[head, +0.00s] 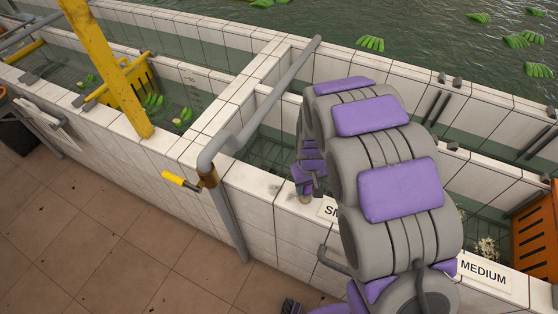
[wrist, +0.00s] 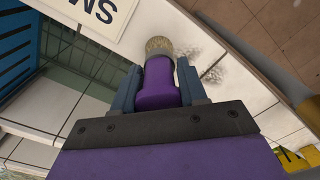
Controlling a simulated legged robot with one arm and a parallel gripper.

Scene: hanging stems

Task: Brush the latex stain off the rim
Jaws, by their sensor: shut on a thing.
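My gripper (wrist: 158,80) is shut on a brush (wrist: 156,88) with a purple handle and a short tan bristle head (wrist: 159,46). The bristle head is over the white tiled rim (wrist: 240,98), at or very near its surface; I cannot tell if it touches. A pale grey smeared stain (wrist: 213,73) lies on the rim just right of the bristles in the wrist view. In the head view, my gripper (head: 307,184) is low over the rim (head: 250,178), partly hidden by my arm, and a faint greyish patch shows left of it.
A sign (head: 329,209), partly hidden by my arm, stands right of the gripper; a MEDIUM sign (head: 484,272) is farther right. A grey pipe (head: 265,105) with a yellow-handled valve (head: 181,181) crosses the rim at left. Water basins lie behind; an orange crate (head: 535,238) is at right.

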